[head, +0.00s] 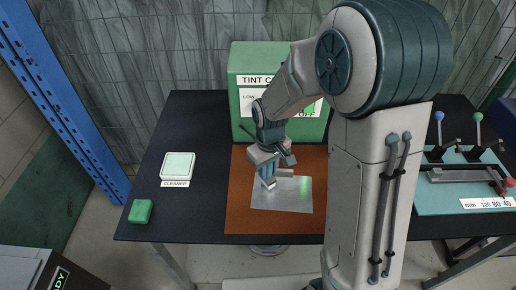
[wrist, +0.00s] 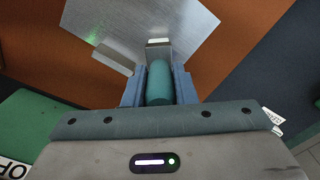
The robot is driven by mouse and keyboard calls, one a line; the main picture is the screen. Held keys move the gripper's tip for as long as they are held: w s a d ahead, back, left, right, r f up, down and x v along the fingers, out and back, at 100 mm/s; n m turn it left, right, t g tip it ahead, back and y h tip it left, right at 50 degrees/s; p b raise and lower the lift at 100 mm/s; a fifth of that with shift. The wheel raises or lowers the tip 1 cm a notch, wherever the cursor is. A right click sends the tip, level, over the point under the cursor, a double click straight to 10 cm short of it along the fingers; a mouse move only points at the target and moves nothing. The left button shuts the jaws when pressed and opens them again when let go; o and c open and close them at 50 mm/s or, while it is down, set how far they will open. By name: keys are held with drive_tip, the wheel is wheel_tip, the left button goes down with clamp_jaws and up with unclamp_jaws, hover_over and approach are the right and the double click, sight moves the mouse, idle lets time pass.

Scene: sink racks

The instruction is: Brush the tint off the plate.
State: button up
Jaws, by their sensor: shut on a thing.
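The plate (head: 275,201) is a bare metal sheet lying on a brown mat. A faint green patch of tint (head: 304,186) shows near its right end; green also shows on the plate in the wrist view (wrist: 95,36). My gripper (head: 268,182) is over the plate's left part, pointing down. In the wrist view its blue fingers are shut on a teal cylindrical handle (wrist: 159,84), with a grey, pale-tipped end beyond it, apparently a brush. I cannot tell whether the tip touches the plate. A grey bar (wrist: 112,58) stands at the plate's edge.
The green tint box (head: 251,65) stands behind the mat (head: 240,215). A pale cleaner pad (head: 179,165) and a green block (head: 141,211) sit at left on the dark table. A teal fixture with levers (head: 455,190) is at right. The table between pad and mat is clear.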

drive_tip(key=shift+w+a, duration=0.2)
drive_tip(key=shift+a, duration=1)
wheel_tip(320, 180, up, 8)
drive_tip(key=p, duration=0.5)
drive_tip(key=shift+d, duration=0.1)
